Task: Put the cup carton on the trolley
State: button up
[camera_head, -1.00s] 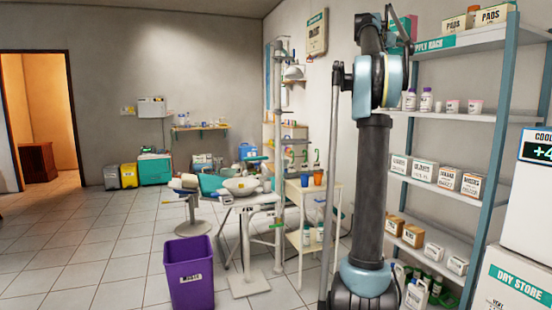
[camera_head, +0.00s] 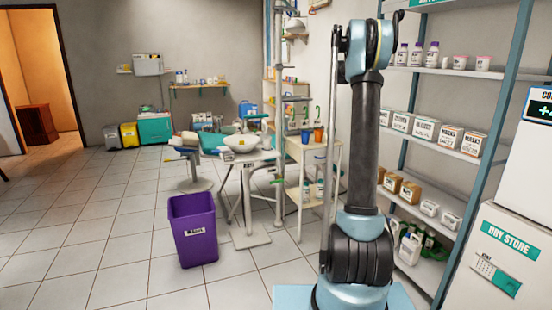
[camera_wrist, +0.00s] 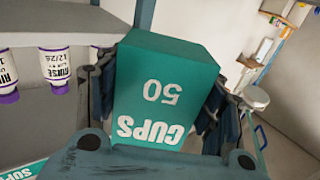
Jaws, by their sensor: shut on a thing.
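The cup carton (camera_wrist: 165,62) is a teal box with a white top line "50" and "CUPS", reading upside down in the wrist view. My gripper (camera_wrist: 158,92) is shut on it, with dark fingers along its left and right sides. The trolley (camera_head: 299,152) is a slim white stand right of the dental unit in the head view, with orange and blue cups on top and bottles lower down. My arm stands in front of its right side. The carton and my gripper are not clearly visible in the head view.
The supply rack (camera_head: 497,83) with boxes and bottles stands close on the right. The dry store unit (camera_head: 510,247) is at the lower right. A purple bin (camera_head: 193,232) stands on the floor before the dental unit. The tiled floor at left is clear.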

jog(key=a+f+n+t+y, duration=0.1)
jog(key=a+f+y, duration=0.1)
jog(key=a+f, duration=0.35)
jog(key=a+f+n+y, duration=0.1)
jog(key=a+f, duration=0.2)
jog(key=f, duration=0.6)
jog(key=a+f+n+t+y, duration=0.1)
jog(key=a+f+y, duration=0.1)
jog(key=a+f, duration=0.35)
jog(key=s+a+f+n+y, duration=0.1)
jog(key=s+a+f+y, duration=0.1)
jog(key=s+a+f, duration=0.3)
jog(key=s+a+f+n+y, duration=0.2)
jog(key=s+a+f, duration=0.3)
jog(key=f, duration=0.7)
jog(key=shift+s+a+t+y, duration=0.3)
jog(key=shift+s, duration=0.45)
jog(key=shift+s+f, duration=0.15)
jog(key=shift+f, duration=0.05)
